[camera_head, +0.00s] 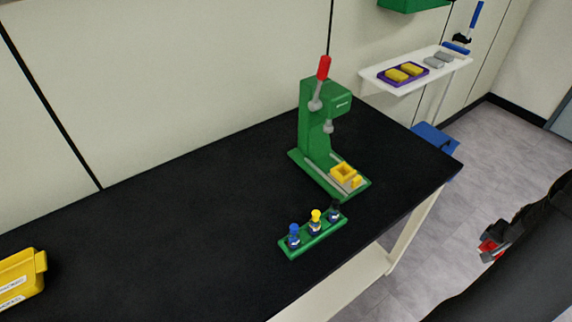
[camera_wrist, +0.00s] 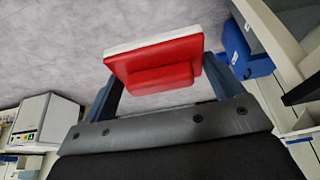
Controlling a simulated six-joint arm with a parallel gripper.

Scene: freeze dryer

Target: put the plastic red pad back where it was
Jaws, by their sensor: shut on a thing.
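The red plastic pad (camera_wrist: 157,62) has a white layer along its far edge and a raised red block on its near face. My gripper (camera_wrist: 160,76) is shut on it, with one dark finger on each side. In the head view, my gripper (camera_head: 496,240) is at the right, over the floor and apart from the bench. Only a small red part of the pad (camera_head: 488,246) shows there. The place where the pad was before cannot be told from these frames.
A green press (camera_head: 314,135) with a red handle stands on the black bench (camera_head: 190,210), behind a green rack (camera_head: 290,252) of small stamps. A white shelf (camera_head: 385,97) holds a purple tray with yellow blocks. A blue bin (camera_head: 435,138) is below it. The bench's middle is clear.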

